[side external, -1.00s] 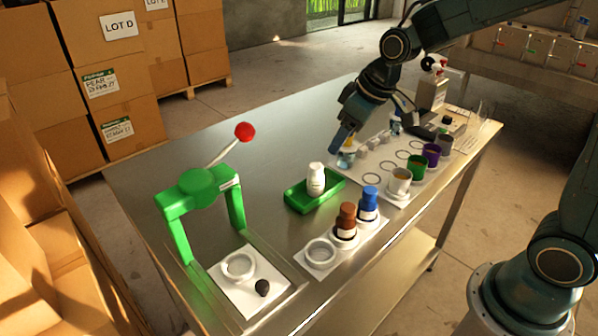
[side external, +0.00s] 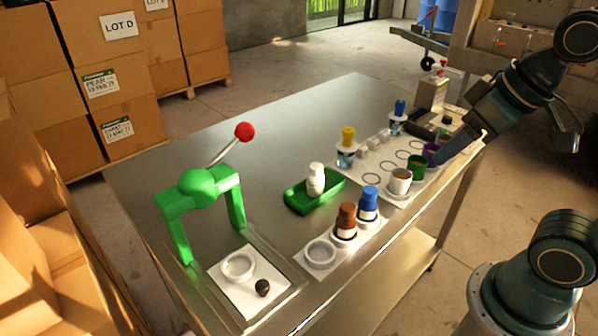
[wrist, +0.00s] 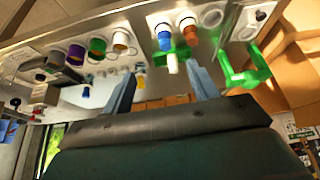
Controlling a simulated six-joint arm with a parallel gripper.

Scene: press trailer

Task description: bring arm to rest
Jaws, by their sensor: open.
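My gripper (side external: 462,146) is at the right end of the steel table (side external: 290,130) in the side view, over the table's right edge. In the wrist view its two blue fingers (wrist: 160,90) stand wide apart with nothing held between them. The green press (side external: 205,195) with a red-knobbed lever (side external: 244,132) stands at the table's left end. A white bottle (side external: 316,180) stands in a green tray (side external: 335,184) at the middle. A brown bottle (side external: 346,220) and a blue bottle (side external: 368,203) stand on a white board in front.
Cardboard boxes (side external: 115,90) are stacked at the left. The table's left middle is clear.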

